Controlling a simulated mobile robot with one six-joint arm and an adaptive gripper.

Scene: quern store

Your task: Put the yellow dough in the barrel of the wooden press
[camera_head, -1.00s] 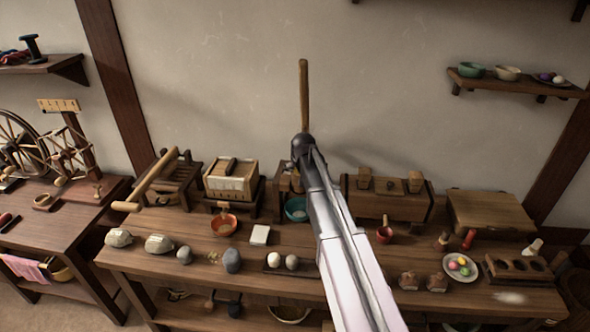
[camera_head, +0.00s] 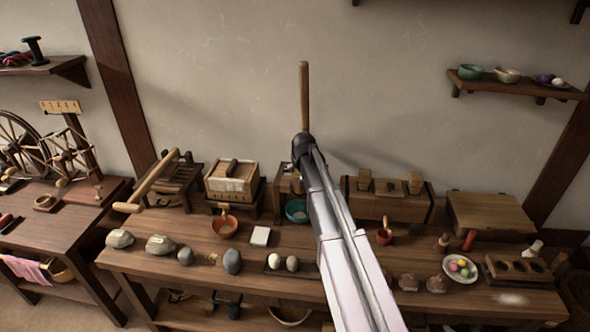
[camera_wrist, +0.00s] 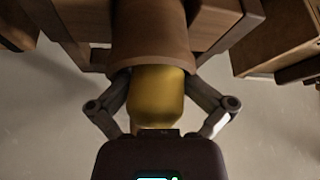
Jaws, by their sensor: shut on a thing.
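The yellow dough (camera_wrist: 156,97) is a rounded yellow lump in the wrist view. My gripper (camera_wrist: 157,88) is shut on it, with a finger on each side. Its far end is hidden at the rim of a brown wooden cylinder (camera_wrist: 152,35), which looks like the barrel of the press. I cannot tell how far inside the rim the dough is. In the head view the wooden press (camera_head: 287,181) stands behind my arm, mostly hidden, with an upright wooden lever (camera_head: 304,95) above. The barrel, dough and fingertips are hidden there.
A turquoise bowl (camera_head: 296,210) stands close by the press. A wooden box (camera_head: 232,182) is to its left and a wide wooden chest (camera_head: 388,203) to its right. A plate of coloured balls (camera_head: 461,280) and several stones lie along the front of the bench (camera_head: 340,255).

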